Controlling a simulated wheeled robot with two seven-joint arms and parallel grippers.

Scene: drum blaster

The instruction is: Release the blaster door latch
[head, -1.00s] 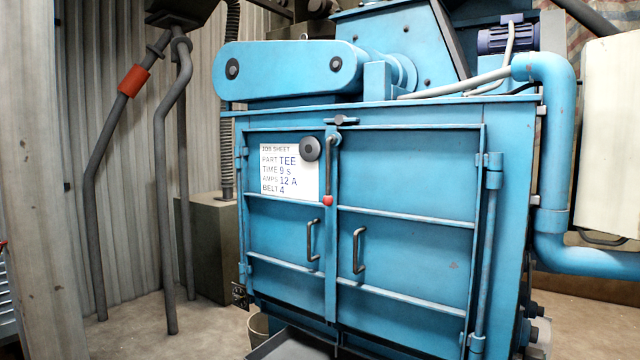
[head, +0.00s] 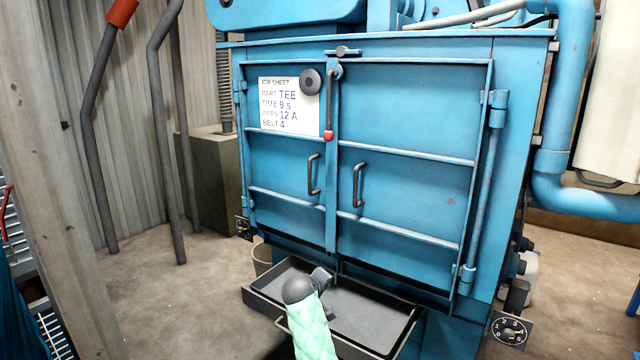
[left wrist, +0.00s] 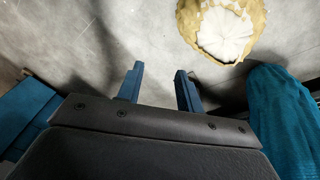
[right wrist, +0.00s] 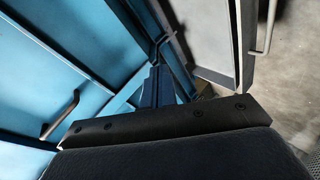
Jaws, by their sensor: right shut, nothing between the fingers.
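The blaster's blue double doors (head: 405,190) are shut. The latch is a dark lever (head: 331,105) hanging down at the centre seam, with a red knob (head: 328,136) at its lower end and a pivot near the top edge. My right gripper (head: 322,278) is over the tray below the doors, well below the knob and apart from it. In the right wrist view its blue fingers (right wrist: 158,86) are together and empty, with the door face and a door handle (right wrist: 60,115) close by. My left gripper (left wrist: 159,85) shows only in its wrist view, open over the floor with nothing between its fingers.
A grey tray (head: 385,345) juts out below the doors. Two door handles (head: 359,185) stick out beside the seam. A job sheet (head: 284,106) is on the left door. A dial (head: 511,332) sits low right. A pale sack-like container (left wrist: 228,30) stands on the floor.

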